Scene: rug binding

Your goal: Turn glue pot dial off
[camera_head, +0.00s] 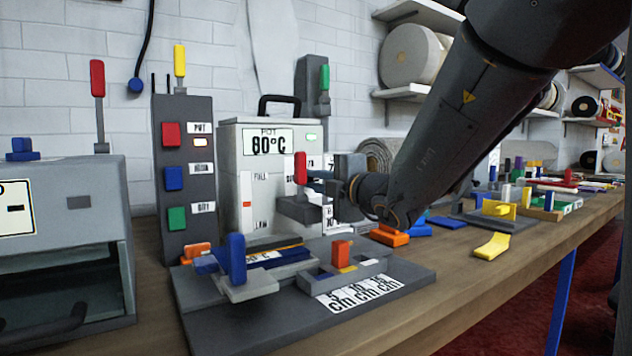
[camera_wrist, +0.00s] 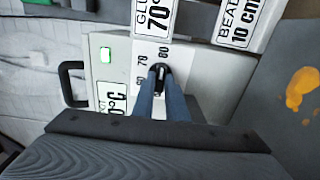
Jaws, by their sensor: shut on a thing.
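The glue pot (camera_head: 230,180) is a pale box with a black top handle, a display reading "POT 80°C" and a lit green light, in the head view. It also shows in the wrist view (camera_wrist: 120,40), turned sideways, with its green light lit. My gripper (camera_head: 316,177) is at the pot's right-hand side in the head view, where it hides the dial. In the wrist view the small dark dial (camera_wrist: 159,70) sits between my blue fingertips (camera_wrist: 161,88), which are shut on it. Numbers including 70 and 80 surround the dial. Its exact pointing direction is hard to tell.
A red lever (camera_head: 300,167) stands close beside my gripper. A dark switch panel (camera_head: 184,180) with red, blue and green buttons stands left of the pot. A grey fixture (camera_head: 310,300) with blue and orange parts lies in front. Cards (camera_wrist: 238,22) hang near the dial.

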